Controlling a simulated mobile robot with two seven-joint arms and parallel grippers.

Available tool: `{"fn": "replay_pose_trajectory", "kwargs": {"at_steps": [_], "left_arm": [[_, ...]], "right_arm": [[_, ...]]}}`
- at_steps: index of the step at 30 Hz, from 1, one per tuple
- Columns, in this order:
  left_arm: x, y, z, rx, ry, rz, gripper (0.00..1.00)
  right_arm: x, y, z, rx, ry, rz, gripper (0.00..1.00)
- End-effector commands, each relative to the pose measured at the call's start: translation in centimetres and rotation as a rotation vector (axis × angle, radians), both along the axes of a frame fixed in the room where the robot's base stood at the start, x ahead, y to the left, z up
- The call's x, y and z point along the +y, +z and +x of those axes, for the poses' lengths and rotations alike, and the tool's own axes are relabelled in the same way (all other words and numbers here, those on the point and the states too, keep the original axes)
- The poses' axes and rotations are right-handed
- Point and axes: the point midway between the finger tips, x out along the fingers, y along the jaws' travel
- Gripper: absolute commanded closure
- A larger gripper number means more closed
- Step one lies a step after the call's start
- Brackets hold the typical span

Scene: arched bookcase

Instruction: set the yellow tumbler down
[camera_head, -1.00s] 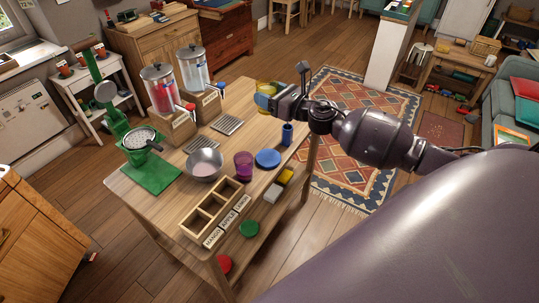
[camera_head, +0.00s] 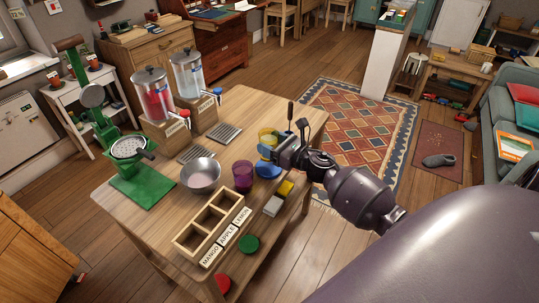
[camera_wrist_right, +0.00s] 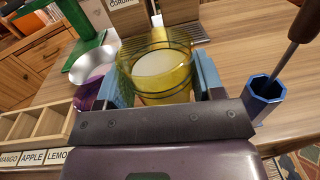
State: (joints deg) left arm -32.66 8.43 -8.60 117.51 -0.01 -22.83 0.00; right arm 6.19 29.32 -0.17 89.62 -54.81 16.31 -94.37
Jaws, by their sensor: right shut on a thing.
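The yellow tumbler (camera_head: 268,135) is in my right gripper (camera_head: 272,152), near the right edge of the wooden table in the head view. In the right wrist view the see-through yellow tumbler (camera_wrist_right: 158,85) sits between the two blue fingers, with something pale inside. My right gripper (camera_wrist_right: 160,88) is shut on it. The tumbler looks roughly upright; whether its base touches the table is hidden. A blue disc (camera_head: 267,171) lies just in front of it, and a purple tumbler (camera_head: 243,176) stands to its front left. My left gripper is not in view.
The wooden table (camera_head: 250,108) is bare toward its far right end. A blue holder (camera_wrist_right: 264,100) with a dark-handled tool stands close right of the gripper. A metal bowl (camera_head: 201,176), a divided wooden box (camera_head: 209,222) and two dispensers (camera_head: 155,95) stand left.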

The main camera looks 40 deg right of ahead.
Motion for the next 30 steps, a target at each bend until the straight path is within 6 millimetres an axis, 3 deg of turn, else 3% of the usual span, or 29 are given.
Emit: {"fn": "replay_pose_trajectory", "kwargs": {"at_steps": [9,18,24,25,30], "left_arm": [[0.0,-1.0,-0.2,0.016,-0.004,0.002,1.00],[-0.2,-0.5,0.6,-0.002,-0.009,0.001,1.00],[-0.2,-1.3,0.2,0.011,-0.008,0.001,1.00],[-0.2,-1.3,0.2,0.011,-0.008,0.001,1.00],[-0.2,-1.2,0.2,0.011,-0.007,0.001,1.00]], "right_arm": [[0.1,-4.0,0.0,0.003,0.000,0.002,0.71],[0.0,-4.1,0.0,-0.002,0.000,0.001,0.71],[0.0,-4.7,0.0,0.001,0.000,0.001,0.71],[0.0,-4.7,0.0,0.001,0.000,0.001,0.37],[0.0,-4.5,0.0,-0.001,0.000,0.000,0.13]]}}
